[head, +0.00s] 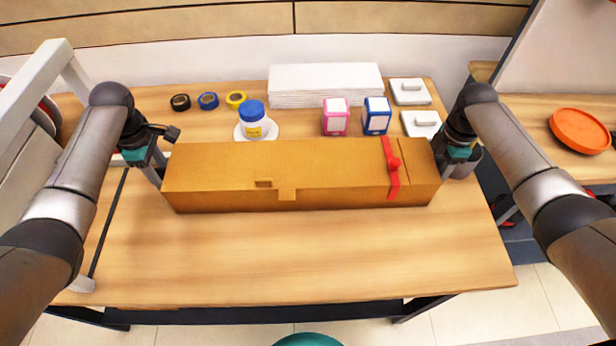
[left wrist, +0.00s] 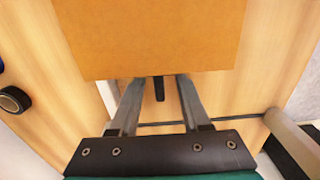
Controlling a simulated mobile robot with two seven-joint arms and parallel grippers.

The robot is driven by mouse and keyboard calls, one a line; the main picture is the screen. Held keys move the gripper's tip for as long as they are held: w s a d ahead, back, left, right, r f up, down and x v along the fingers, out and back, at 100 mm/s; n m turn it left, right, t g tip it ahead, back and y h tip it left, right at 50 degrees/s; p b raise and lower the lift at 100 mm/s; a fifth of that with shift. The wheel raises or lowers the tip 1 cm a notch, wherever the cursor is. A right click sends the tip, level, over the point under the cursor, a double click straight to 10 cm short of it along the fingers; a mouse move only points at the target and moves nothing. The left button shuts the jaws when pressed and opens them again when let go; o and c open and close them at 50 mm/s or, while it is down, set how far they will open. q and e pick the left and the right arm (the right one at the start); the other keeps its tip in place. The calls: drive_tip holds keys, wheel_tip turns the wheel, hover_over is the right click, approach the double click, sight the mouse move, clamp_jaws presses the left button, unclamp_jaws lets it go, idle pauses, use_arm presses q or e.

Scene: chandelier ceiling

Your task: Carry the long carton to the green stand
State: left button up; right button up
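The long carton (head: 330,175) is orange-brown, with a red band and red knob (head: 394,163) near its right end. It lies crosswise over the wooden table; I cannot tell if it touches the tabletop. My left gripper (head: 154,168) is at its left end. In the left wrist view, the two fingers (left wrist: 157,82) are spread apart and reach the edge of the carton (left wrist: 155,35), which hides their tips. My right gripper (head: 446,160) is at the carton's right end, its fingers mostly hidden. I cannot make out a green stand in either view.
Behind the carton on the table (head: 300,260) are tape rolls (head: 208,101), a blue-lidded jar (head: 253,120), a white stack (head: 325,84), pink (head: 335,116) and blue (head: 376,116) boxes, and white containers (head: 410,92). The table front is clear. An orange dish (head: 580,131) is at right.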

use_arm(q)
clamp_jaws()
use_arm(e)
clamp_jaws()
use_arm(q)
drive_tip(key=shift+r, duration=0.1)
idle(0.8)
